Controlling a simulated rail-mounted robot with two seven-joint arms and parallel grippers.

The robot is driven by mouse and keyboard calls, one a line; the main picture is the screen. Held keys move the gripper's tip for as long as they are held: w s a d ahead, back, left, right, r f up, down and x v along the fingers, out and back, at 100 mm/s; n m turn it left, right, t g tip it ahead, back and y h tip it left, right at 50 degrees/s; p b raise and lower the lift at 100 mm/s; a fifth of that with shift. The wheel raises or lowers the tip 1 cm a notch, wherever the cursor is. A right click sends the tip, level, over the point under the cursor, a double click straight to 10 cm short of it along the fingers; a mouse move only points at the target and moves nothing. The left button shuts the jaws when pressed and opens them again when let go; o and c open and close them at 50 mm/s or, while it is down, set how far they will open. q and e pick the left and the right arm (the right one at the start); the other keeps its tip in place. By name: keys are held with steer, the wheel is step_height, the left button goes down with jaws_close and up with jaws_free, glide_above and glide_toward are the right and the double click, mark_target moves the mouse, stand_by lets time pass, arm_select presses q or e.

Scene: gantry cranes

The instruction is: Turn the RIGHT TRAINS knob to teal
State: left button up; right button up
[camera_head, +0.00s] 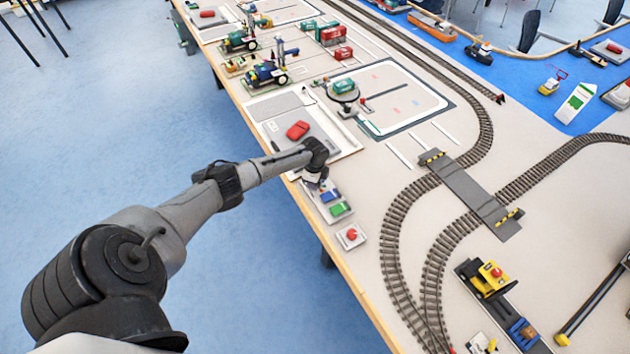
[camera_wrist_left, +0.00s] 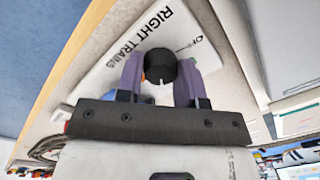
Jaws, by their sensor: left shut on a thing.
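In the left wrist view a white panel (camera_wrist_left: 188,30) lettered RIGHT TRAINS lies under my left gripper (camera_wrist_left: 160,78). Its two fingers are shut on a black round knob (camera_wrist_left: 160,64), one on each side. A white mark shows on the knob's near side. The gripper and wrist hide much of the panel, and I see no teal mark. In the head view my left gripper (camera_head: 316,180) is down at the table's near edge, and the knob is hidden beneath it. My right gripper is in neither view.
Next to the gripper are a panel with a blue block (camera_head: 331,195) and a green block (camera_head: 339,209), then a red button (camera_head: 352,235). A red block (camera_head: 298,130) lies on a board beyond. Curved tracks (camera_head: 392,250) run to the right.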

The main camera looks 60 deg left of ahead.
arm_select(q)
steer(key=shift+m, duration=0.3)
stand_by(0.4)
steer(key=o, duration=0.9)
steer(key=shift+r, duration=0.1)
steer(key=shift+s+d+r+p, duration=0.1)
steer(key=shift+r+p, duration=0.35)
steer(key=shift+r, duration=1.85)
steer(key=shift+s+d+r+p, duration=0.15)
steer(key=shift+r+p, duration=0.25)
steer(key=shift+r, duration=1.85)
steer(key=shift+s+a+r+p, duration=0.1)
steer(key=shift+r+p, duration=0.35)
steer(key=shift+r, duration=1.85)
